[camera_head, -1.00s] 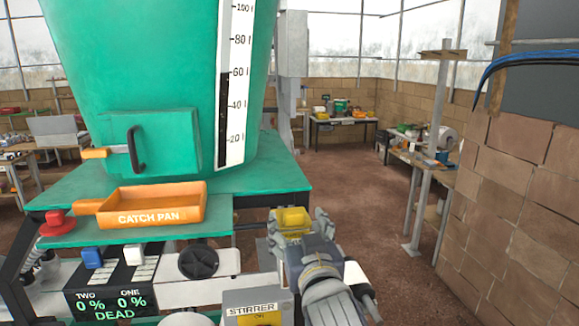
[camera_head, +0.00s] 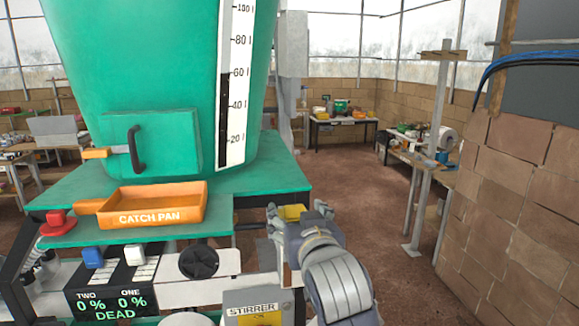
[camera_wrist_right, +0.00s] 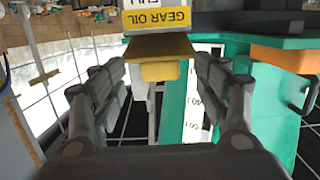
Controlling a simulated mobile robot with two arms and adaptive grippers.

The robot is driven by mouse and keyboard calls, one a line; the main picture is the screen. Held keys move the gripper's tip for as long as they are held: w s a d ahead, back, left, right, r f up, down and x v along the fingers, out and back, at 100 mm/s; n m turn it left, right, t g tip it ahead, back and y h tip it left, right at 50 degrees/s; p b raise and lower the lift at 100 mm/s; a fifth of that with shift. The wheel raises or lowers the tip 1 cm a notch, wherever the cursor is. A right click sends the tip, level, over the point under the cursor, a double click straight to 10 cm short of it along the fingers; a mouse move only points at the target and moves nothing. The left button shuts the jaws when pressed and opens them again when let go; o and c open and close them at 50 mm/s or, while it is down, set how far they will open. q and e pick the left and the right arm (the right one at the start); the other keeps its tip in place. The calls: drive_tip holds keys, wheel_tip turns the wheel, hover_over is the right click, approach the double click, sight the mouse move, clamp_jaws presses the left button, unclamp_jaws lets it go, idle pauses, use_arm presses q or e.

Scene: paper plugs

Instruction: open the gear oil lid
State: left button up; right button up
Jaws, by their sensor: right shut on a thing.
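In the wrist view the yellow lid (camera_wrist_right: 163,46) juts out below the white and yellow GEAR OIL label (camera_wrist_right: 157,17). My right gripper (camera_head: 298,211) has its fingers on either side of the lid and is shut on it. In the wrist view the right gripper (camera_wrist_right: 160,70) shows one finger on each side of the yellow part. The gripper hides much of what lies below the lid in the head view.
A big green tank (camera_head: 160,70) stands on the green bench (camera_head: 275,180) at left. An orange catch pan (camera_head: 190,206) sits at the bench's front. A STIRRER box (camera_head: 252,308) is just left of my right arm.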

drive_tip(key=shift+w+f, duration=0.1)
drive_tip(key=shift+c, duration=0.2)
drive_tip(key=shift+w+r+g, duration=0.1)
drive_tip(key=shift+r+g, duration=0.3)
drive_tip(key=shift+r, duration=0.1)
drive_tip(key=shift+c, duration=0.2)
drive_tip(key=shift+w+r+g, duration=0.2)
drive_tip(key=shift+r+g, duration=0.05)
drive_tip(key=shift+g, duration=0.15)
drive_tip(key=shift+c, duration=0.3)
drive_tip(key=shift+s, duration=0.1)
drive_tip(key=shift+c, duration=0.3)
drive_tip(key=shift+w+a+r+g, duration=0.1)
drive_tip(key=shift+w+r+g, duration=0.1)
drive_tip(key=shift+r+g, duration=0.4)
drive_tip(key=shift+c, duration=0.3)
drive_tip(key=shift+w+r+g+h, duration=0.15)
drive_tip(key=shift+w+g+h, duration=0.15)
drive_tip(key=shift+g+h, duration=0.1)
